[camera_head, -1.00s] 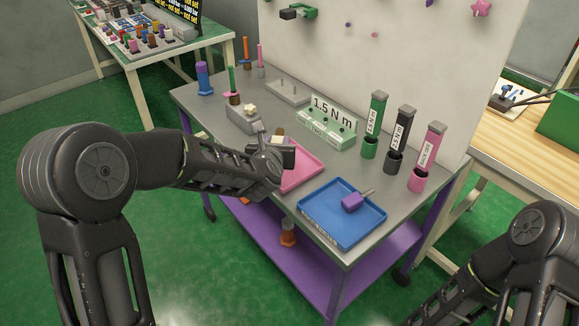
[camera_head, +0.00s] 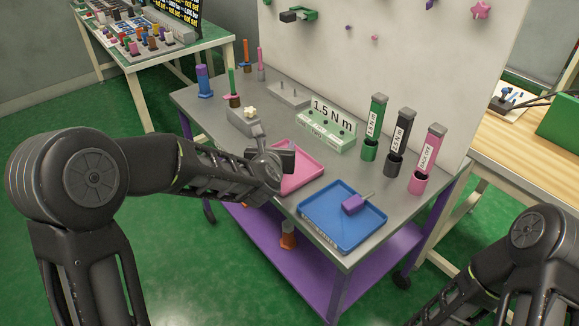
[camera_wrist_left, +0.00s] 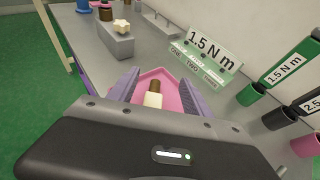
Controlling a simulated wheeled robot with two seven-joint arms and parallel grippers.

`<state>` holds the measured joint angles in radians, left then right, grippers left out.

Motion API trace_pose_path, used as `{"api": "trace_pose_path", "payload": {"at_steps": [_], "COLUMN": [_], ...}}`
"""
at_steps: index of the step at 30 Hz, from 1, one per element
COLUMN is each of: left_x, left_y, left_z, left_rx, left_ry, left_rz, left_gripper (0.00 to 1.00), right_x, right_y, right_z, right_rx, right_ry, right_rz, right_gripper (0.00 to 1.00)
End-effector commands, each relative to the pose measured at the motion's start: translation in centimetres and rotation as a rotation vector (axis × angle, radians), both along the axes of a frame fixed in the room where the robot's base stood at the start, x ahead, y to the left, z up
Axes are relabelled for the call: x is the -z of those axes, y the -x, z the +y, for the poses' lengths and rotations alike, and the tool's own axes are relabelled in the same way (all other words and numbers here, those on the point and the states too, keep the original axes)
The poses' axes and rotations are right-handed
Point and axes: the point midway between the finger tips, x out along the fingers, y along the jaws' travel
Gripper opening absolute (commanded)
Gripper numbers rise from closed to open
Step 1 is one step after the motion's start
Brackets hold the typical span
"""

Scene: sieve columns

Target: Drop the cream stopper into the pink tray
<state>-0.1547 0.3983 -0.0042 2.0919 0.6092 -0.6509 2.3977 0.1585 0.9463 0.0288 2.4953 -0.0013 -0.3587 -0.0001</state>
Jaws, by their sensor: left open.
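The cream stopper (camera_wrist_left: 152,100), a pale block with a brown end, shows in the left wrist view between my left fingers, against the pink tray (camera_wrist_left: 172,80). It appears to lie in the tray; its underside is hidden by my gripper body. In the head view I cannot see the stopper behind my left gripper (camera_head: 284,160). That gripper is open, over the left part of the pink tray (camera_head: 309,167). My right gripper is out of view; only part of its arm shows at lower right.
A blue tray (camera_head: 343,234) with a purple-handled piece (camera_head: 354,204) sits in front of the pink tray. A grey block (camera_head: 243,121) with a cream star-shaped top stands behind my gripper. Green, black and pink tubes and a 1.5 N m sign (camera_head: 333,115) line the back.

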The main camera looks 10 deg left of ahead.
Motion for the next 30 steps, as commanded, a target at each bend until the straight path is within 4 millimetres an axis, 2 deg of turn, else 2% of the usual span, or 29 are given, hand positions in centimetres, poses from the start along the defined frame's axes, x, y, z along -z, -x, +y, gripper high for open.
{"api": "trace_pose_path", "payload": {"at_steps": [6,12,30], "left_x": [-1.4,-2.4,-2.5], "left_y": [3.3,5.7,6.1], "left_z": [-0.3,-0.5,-0.5], "left_rx": [0.001,0.0,0.0], "left_ry": [0.0,0.0,-0.001], "left_rz": [-0.003,-0.002,0.0], "left_gripper": [0.58,0.58,0.58], "right_x": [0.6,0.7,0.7], "right_y": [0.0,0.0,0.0], "right_z": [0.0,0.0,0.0], "right_rx": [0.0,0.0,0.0], "right_ry": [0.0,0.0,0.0], "right_rz": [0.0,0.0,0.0], "right_gripper": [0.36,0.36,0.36]}}
